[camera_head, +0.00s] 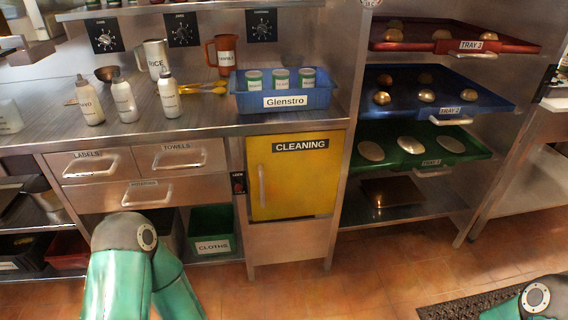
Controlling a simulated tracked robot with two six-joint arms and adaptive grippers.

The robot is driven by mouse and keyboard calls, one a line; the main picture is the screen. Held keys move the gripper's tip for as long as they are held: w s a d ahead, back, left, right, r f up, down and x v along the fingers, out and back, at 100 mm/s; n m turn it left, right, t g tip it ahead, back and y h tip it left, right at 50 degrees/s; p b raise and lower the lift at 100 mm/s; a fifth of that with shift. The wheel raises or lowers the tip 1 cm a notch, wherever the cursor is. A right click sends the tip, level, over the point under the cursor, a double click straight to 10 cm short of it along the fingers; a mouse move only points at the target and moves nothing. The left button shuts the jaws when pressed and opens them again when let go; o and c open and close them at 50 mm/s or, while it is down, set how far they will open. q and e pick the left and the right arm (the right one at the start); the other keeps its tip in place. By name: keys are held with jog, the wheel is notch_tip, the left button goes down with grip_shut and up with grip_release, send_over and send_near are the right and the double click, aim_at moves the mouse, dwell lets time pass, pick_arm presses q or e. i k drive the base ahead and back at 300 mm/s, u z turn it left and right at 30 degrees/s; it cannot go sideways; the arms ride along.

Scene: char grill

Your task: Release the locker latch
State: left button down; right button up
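The locker is a yellow door (298,178) labelled CLEANING, set under the steel counter, and it is closed. It has a vertical handle along its left edge. The latch (238,184) is a small dark box marked LOCK, with a reddish part, on the post just left of the door. My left arm's green and grey links show at the bottom left, below the drawers, but its gripper is out of view. Part of my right arm shows at the bottom right corner, and its gripper is out of view too.
A blue bin (283,98) labelled Glenstro, white bottles (124,99) and mugs stand on the counter. Closed drawers (135,172) and a green CLOTHS bin (211,229) are left of the locker. Shelved trays (420,147) are at right. Floor before the locker is clear.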

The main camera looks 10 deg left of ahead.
aim_at(238, 187)
jog(key=z, duration=0.1)
jog(key=i, duration=1.4)
jog(key=u, duration=0.8)
